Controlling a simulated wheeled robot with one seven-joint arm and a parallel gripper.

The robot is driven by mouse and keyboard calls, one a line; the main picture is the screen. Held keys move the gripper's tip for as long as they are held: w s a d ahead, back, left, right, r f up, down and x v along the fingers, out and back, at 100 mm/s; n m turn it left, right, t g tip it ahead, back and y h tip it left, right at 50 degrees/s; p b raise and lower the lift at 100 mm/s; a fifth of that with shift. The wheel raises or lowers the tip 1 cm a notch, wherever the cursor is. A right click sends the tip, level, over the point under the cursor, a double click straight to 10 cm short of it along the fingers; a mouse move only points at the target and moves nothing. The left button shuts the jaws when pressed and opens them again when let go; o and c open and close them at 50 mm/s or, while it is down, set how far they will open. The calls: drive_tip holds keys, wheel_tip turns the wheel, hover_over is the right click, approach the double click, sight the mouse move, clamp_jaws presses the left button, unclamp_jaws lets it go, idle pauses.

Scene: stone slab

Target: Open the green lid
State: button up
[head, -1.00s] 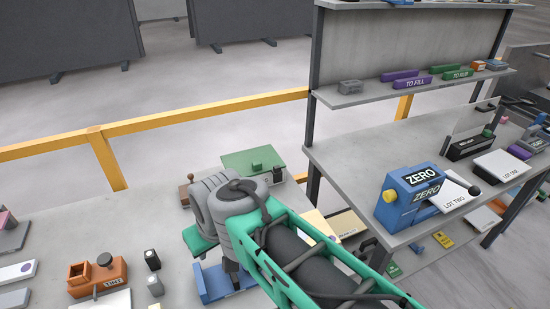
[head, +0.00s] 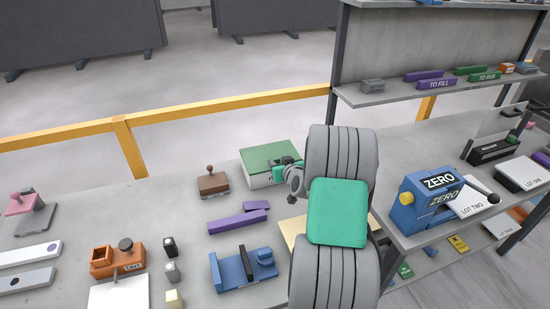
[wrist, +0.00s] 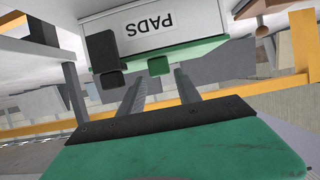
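The green lid (head: 262,153) is closed on a white box (head: 258,180) at the back of the slab in the head view. In the wrist view the box appears upside down, with a PADS label (wrist: 139,22). The lid's green edge (wrist: 195,48) shows there, with a small green tab (wrist: 158,66) and a black block (wrist: 104,50). My gripper (wrist: 160,75) points at the lid, its two grey fingers apart with the tab near the gap between their tips. Whether they touch the tab is unclear. My arm hides the box's right side in the head view.
A brown stamp (head: 212,182) stands left of the box. Purple blocks (head: 238,221) and a blue fixture (head: 243,271) lie in front. A blue ZERO device (head: 430,198) stands on the right bench. A yellow rail (head: 180,121) runs behind the slab.

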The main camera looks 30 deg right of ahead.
sight(276, 159)
drive_tip(key=p+x, duration=0.1)
drive_tip(key=x, duration=0.3)
drive_tip(key=shift+w+f, duration=0.15)
drive_tip(key=shift+w, duration=0.2)
drive_tip(key=shift+c, duration=0.2)
clamp_jaws()
idle(0.9)
